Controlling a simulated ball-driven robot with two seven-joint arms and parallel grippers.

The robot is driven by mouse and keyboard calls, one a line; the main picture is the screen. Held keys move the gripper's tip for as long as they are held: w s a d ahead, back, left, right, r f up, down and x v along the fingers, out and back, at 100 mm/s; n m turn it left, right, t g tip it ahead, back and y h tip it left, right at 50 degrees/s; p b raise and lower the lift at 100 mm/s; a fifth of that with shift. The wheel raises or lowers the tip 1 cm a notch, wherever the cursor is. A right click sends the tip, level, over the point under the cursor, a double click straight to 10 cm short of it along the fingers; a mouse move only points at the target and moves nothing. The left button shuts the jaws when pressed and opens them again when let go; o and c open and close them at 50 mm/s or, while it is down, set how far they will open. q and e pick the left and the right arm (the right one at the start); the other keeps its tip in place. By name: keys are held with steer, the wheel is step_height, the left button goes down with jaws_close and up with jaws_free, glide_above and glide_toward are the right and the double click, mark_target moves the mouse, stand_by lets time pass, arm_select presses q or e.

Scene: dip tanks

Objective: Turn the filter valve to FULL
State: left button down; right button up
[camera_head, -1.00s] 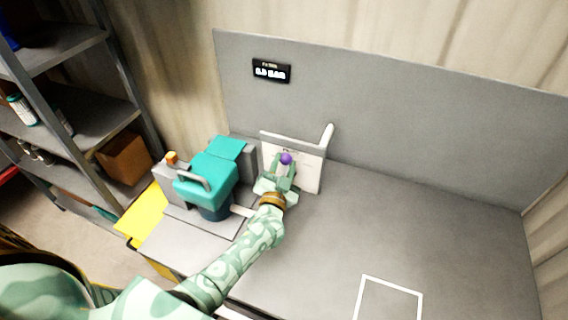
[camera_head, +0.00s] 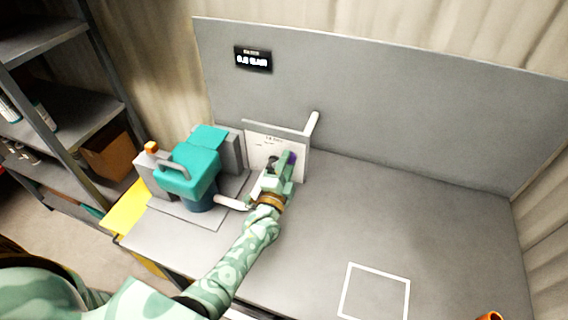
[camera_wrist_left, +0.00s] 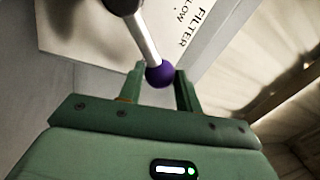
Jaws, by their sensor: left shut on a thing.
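The filter valve's lever ends in a purple ball knob (camera_head: 291,158), in front of a white panel (camera_head: 262,139) at the back of the bench. In the left wrist view a metal rod runs from a dark hub to the purple knob (camera_wrist_left: 160,73). Printed words there include FILTER and LOW; FULL is not readable. My left gripper (camera_head: 287,163) is shut on the knob, with one finger on either side of it in the left wrist view (camera_wrist_left: 160,80). In the head view the lever tilts to the right, and my gripper partly hides it and the panel's markings.
A teal pump-like unit (camera_head: 190,178) with a grey handle stands left of the panel, a white pipe (camera_head: 232,202) beside it. A small display (camera_head: 253,60) is on the grey backboard. Shelves stand at left.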

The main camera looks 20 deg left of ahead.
arm_select(q)
steer(key=shift+d+f+m, duration=0.2)
steer(key=shift+f+m, duration=0.05)
steer(key=shift+m, duration=0.15)
arm_select(e)
steer(key=shift+d+f, duration=0.2)
steer(key=shift+d, duration=0.15)
arm_select(q)
steer(key=c, duration=1)
jaws_free()
steer(key=shift+a, duration=0.1)
